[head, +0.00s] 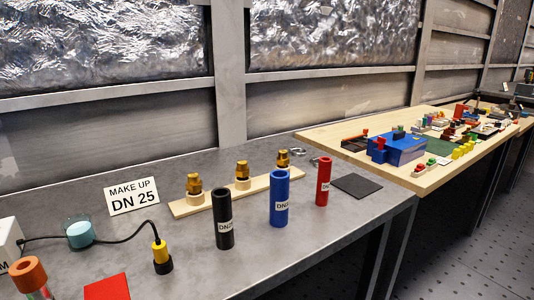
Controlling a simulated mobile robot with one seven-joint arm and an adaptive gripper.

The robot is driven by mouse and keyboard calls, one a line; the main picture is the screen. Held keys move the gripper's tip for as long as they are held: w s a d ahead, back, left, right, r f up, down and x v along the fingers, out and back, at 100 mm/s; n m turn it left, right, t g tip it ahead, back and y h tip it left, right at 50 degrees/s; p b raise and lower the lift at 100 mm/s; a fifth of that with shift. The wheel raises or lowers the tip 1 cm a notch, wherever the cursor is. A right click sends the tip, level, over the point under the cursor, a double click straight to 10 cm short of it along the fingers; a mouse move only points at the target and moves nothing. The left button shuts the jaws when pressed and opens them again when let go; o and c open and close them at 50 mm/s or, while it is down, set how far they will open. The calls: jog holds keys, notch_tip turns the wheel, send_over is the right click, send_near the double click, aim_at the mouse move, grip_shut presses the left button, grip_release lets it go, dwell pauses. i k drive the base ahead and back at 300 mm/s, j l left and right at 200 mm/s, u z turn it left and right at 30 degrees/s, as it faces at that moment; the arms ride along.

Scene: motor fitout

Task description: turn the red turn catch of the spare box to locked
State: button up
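No part of my gripper shows in the head view. A blue box (405,151) sits on the near part of the wooden table, right of centre. A small red part (380,144) shows at its left end, and a small green and red piece shows on or behind its top. I cannot tell whether this is the spare box, or whether the red part is its turn catch. The parts are too small to read any locked or unlocked position.
A grey metal bench (330,225) fills the front. It holds black (223,225), blue (279,195) and red (323,180) upright tubes, brass fittings on a wooden strip (215,203), a "MAKE UP DN 25" sign (133,196) and a cable. The wooden table (330,140) is crowded; floor (470,245) is clear at right.

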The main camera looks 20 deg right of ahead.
aim_at(382, 141)
jog(key=j+z, duration=0.15)
jog(key=z, duration=0.25)
jog(key=i+j+z, duration=0.1)
jog(key=z, duration=0.35)
jog(key=j+z, duration=0.2)
jog(key=z, duration=0.2)
jog(key=j+z, duration=0.15)
jog(key=z, duration=0.3)
jog(key=i+l, duration=0.15)
